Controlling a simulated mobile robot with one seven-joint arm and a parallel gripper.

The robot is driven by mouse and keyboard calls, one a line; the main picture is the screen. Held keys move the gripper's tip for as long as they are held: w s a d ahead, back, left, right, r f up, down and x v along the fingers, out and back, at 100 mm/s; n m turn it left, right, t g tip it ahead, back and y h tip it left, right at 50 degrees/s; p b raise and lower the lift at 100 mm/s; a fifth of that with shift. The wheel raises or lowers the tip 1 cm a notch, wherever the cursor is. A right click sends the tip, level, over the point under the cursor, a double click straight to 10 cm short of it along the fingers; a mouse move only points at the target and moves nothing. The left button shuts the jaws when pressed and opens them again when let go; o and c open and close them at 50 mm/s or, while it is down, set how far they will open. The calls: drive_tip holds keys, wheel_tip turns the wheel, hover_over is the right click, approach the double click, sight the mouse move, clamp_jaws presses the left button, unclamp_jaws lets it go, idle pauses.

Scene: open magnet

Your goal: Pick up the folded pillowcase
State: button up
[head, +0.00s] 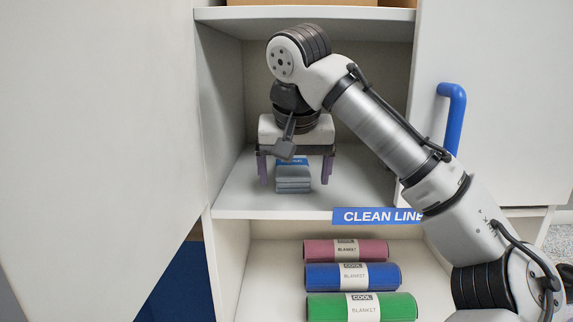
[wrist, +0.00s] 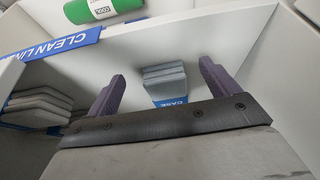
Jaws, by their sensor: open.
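The folded pillowcase (head: 293,184) is a small grey-blue folded stack with a blue label on top. It lies on the middle shelf of the open cabinet in the head view. In the wrist view the pillowcase (wrist: 163,78) shows between the fingers, its label reading "CASE". My gripper (head: 295,172) is open above it, pointing down, with one purple finger on each side and a visible gap to each. In the wrist view my gripper (wrist: 162,72) holds nothing. The gripper body hides part of the pillowcase's top.
Pink (head: 346,250), blue (head: 352,276) and green (head: 361,306) rolled blankets lie on the shelf below. A "CLEAN LINE…" label (head: 375,216) marks the shelf edge. Cabinet side walls and open doors flank the space. Another grey folded stack (wrist: 38,105) shows at left in the wrist view.

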sight(292, 164)
drive_tip(key=w+p, duration=0.2)
drive_tip(key=w, duration=0.5)
drive_tip(key=shift+w+a, duration=0.15)
drive_tip(key=shift+w, duration=0.25)
drive_tip(key=w+p, duration=0.2)
drive_tip(key=w, duration=0.1)
drive_tip(key=shift+r, duration=0.2)
drive_tip(key=shift+p+x, duration=0.65)
drive_tip(key=shift+x, duration=0.55)
drive_tip(key=shift+w+f, duration=0.2)
drive_tip(key=shift+f, duration=0.35)
drive_tip(key=c, duration=1.1)
drive_tip(key=shift+r, duration=0.1)
